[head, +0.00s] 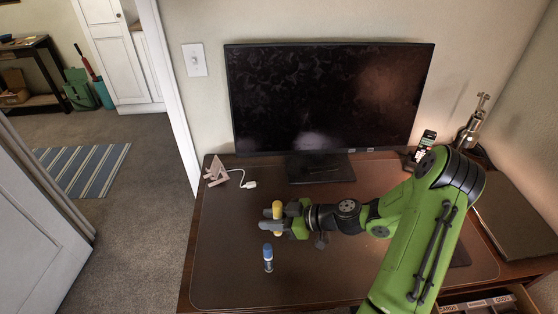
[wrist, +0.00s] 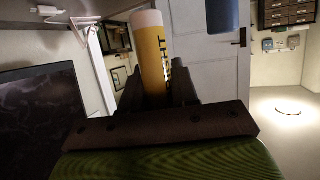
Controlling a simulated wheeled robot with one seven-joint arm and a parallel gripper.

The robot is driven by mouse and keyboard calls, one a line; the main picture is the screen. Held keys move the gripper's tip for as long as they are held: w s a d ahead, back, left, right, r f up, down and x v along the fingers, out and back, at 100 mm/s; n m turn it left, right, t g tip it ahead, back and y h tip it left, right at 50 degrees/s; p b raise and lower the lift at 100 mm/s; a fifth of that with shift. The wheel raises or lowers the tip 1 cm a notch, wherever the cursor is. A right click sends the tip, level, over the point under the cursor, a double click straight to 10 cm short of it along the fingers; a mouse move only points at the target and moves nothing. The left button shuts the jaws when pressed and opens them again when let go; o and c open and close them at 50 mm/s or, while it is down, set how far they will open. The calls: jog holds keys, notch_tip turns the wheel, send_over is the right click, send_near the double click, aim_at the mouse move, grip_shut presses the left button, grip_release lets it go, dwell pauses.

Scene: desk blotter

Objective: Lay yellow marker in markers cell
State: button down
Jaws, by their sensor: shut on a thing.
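The yellow marker (head: 277,207) is held upright in my gripper (head: 271,214), above the left middle of the desk blotter. In the wrist view the yellow marker (wrist: 152,52) stands between the two dark fingers, with its pale end at the top and dark lettering on its side. My gripper is shut on it. An open drawer (head: 540,301) at the lower right holds an organizer (head: 487,303) with labelled cells. Two labels seem to read CARDS and ODDS. The frame's bottom edge cuts it off, and no markers cell can be made out.
A blue marker (head: 268,259) stands upright on the blotter (head: 222,285), just in front of my gripper. A monitor (head: 325,100), a phone on a stand (head: 426,141), a lamp (head: 472,128) and a dark laptop or folder (head: 520,215) line the back and right. A white cable plug (head: 249,184) lies behind.

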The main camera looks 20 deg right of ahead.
jog(key=s+d+m+t+h+b, duration=0.1)
jog(key=s+d+b, duration=0.4)
jog(key=d, duration=0.4)
jog(key=s+d+m+t+h+b, duration=0.1)
jog(key=s+d+b, duration=0.4)
jog(key=d, duration=0.5)
jog(key=shift+s+f+m+t+h, duration=0.2)
jog(key=shift+f+m+t+h, duration=0.15)
jog(key=shift+m, duration=0.25)
notch_tip(320, 180, down, 10)
jog(key=b, duration=0.4)
jog(key=shift+r, duration=0.15)
